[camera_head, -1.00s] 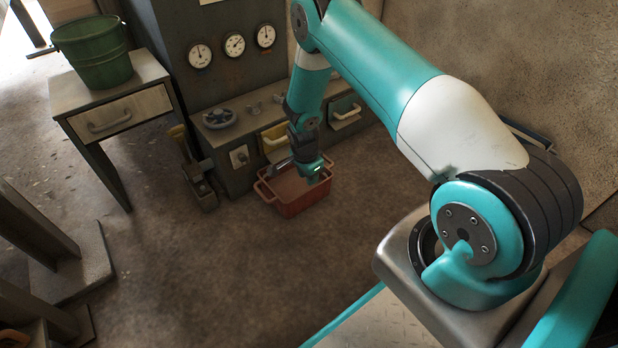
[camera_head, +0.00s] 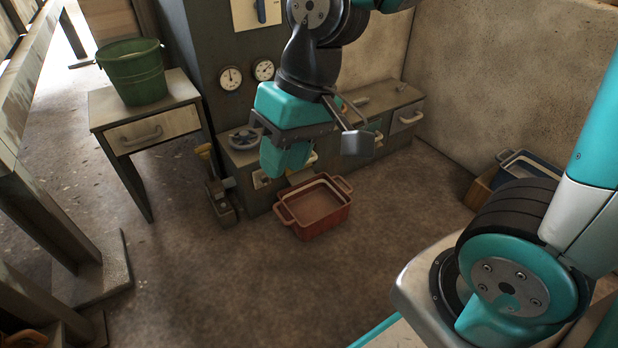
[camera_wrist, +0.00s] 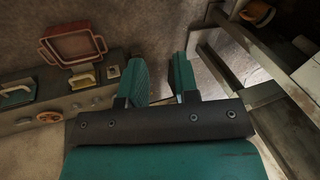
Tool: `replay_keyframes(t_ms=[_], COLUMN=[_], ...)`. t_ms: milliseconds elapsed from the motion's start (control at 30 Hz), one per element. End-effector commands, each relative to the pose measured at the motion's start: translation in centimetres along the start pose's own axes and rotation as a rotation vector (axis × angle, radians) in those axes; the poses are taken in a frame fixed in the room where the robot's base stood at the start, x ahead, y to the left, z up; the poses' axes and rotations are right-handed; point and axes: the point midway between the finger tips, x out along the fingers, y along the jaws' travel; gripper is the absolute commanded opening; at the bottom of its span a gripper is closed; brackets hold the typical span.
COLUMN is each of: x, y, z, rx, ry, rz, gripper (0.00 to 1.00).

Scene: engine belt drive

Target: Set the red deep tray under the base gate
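The red deep tray (camera_head: 318,224) stands upright on the floor in front of the low grey cabinet, its inside looking empty. My gripper (camera_head: 286,168) is raised in front of the cabinet, nearer to the camera and apart from the tray. In the wrist view its two teal fingers (camera_wrist: 160,85) stand apart with nothing between them. I cannot tell for sure which cabinet part is the base gate; my gripper covers part of the cabinet front.
A drawer table (camera_head: 150,125) with a green bucket (camera_head: 133,75) stands at the left. A small dark item with a yellow handle (camera_head: 215,185) is left of the tray. A blue bin (camera_head: 530,165) is by the right wall. The floor before the tray is clear.

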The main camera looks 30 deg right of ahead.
Motion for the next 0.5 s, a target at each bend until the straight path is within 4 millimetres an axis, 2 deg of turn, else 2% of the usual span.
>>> replay_keyframes(t_ms=[33,100,200,300,500], x=[-0.9,-1.6,-2.1,-2.3,-2.3], y=[-1.2,-2.4,-3.3,-3.7,-3.8], z=[2.0,4.3,6.5,7.4,7.5], rx=[-0.101,-0.224,-0.336,-0.385,-0.391], ry=[0.002,-0.006,-0.012,-0.016,-0.017], rz=[-0.015,-0.033,-0.048,-0.055,-0.055], gripper=[0.28,0.28,0.28,0.28,0.28])
